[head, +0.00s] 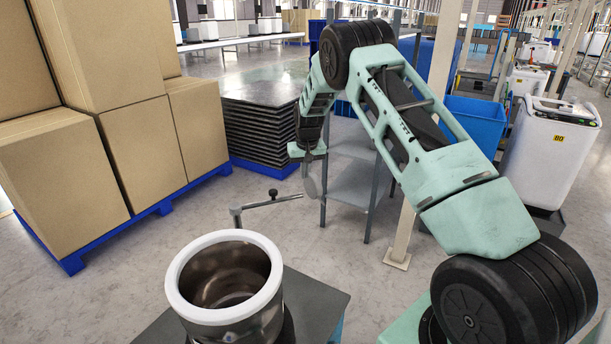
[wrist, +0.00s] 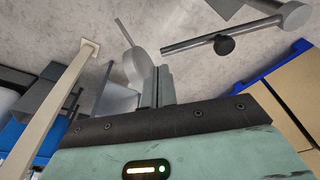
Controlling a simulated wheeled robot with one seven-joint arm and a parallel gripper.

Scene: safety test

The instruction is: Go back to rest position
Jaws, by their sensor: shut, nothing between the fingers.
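My gripper (head: 312,186) hangs at the end of my raised, bent mint-green arm, near the middle of the head view. Its fingers point down and are shut with nothing held. In the wrist view the grey fingers (wrist: 140,72) are together above the concrete floor. A grey metal bar with a black knob (head: 272,193) is just left of and below the gripper in the head view. The bar and its knob (wrist: 224,45) also show at the upper right of the wrist view, apart from the fingers.
A round metal vessel with a white rim (head: 176,290) stands at the front, open and seemingly empty. Cardboard boxes (head: 150,145) on a blue pallet (head: 160,208) fill the left. A grey shelf (head: 352,187), a pale post (head: 407,225) and a blue bin (head: 472,124) are behind my arm.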

